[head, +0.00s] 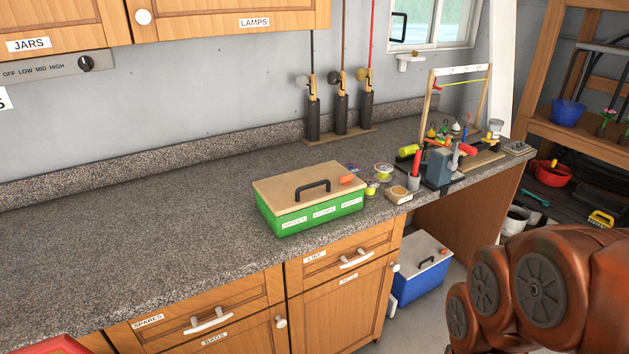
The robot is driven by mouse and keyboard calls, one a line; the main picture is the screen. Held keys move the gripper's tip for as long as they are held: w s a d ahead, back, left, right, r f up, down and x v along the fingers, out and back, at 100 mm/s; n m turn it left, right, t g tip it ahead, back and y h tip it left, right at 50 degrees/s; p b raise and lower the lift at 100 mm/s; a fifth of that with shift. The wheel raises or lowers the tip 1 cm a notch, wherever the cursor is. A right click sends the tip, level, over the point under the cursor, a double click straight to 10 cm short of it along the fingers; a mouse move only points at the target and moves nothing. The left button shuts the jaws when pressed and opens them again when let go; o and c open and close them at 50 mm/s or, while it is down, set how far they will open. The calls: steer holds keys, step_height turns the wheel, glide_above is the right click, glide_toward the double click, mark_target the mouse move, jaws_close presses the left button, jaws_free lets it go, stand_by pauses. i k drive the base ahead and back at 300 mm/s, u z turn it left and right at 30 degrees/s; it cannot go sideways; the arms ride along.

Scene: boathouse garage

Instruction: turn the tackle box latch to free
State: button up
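The tackle box (313,208) stands on the granite counter, with a green body, a tan lid and white labels along its front. The lid looks shut and has a black handle (313,188) in its middle. A small orange piece, apparently the latch (347,180), sits on the lid's right side; its exact turn is too small to tell. My arm's brown links fill the lower right corner, apart from the box. My gripper is out of the picture.
The counter (140,235) is clear left of the box. Line spools (383,170), a red-handled vise (440,165) and a wooden rack (460,95) crowd its right. Rods stand in holders (341,115) behind. A blue cooler (420,270) is on the floor. Upper cabinets (230,18) overhang.

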mark_target(345, 180)
steer(key=u, duration=0.45)
steer(key=k, duration=1.15)
steer(key=z, duration=0.4)
steer(key=i, duration=1.7)
steer(key=u, duration=0.8)
steer(key=i, duration=0.25)
steer(key=u, duration=0.3)
